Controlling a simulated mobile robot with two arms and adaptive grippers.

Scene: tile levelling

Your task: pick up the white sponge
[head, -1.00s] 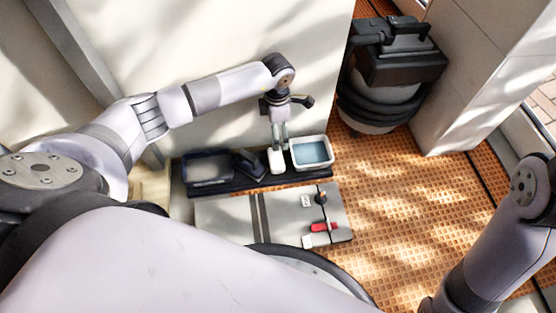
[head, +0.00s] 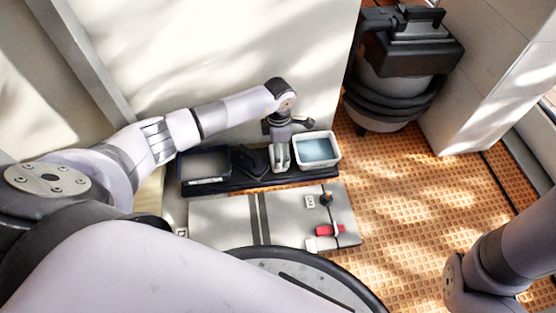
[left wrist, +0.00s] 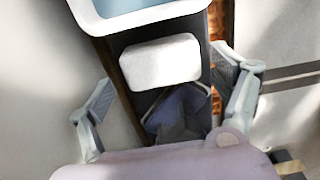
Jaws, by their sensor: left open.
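The white sponge (left wrist: 160,62) is a small rounded block on a dark shelf board, just beside the white water tub. My left gripper (left wrist: 163,70) is open in the left wrist view, with one finger on each side of the sponge and visible gaps between. In the head view my left gripper (head: 280,156) points down over the sponge's spot and largely hides it. Whether the fingertips are level with the sponge is hard to tell. My right arm shows at the right edge of the head view, but its gripper cannot be made out.
The white tub (head: 318,150) with blue water stands right of the gripper. A dark tool (head: 250,160) and a dark-rimmed tray (head: 205,167) stand left on the same board (head: 230,184). A grey panel (head: 290,215) with a red-handled item (head: 329,230) lies in front. A vacuum (head: 400,75) stands behind right.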

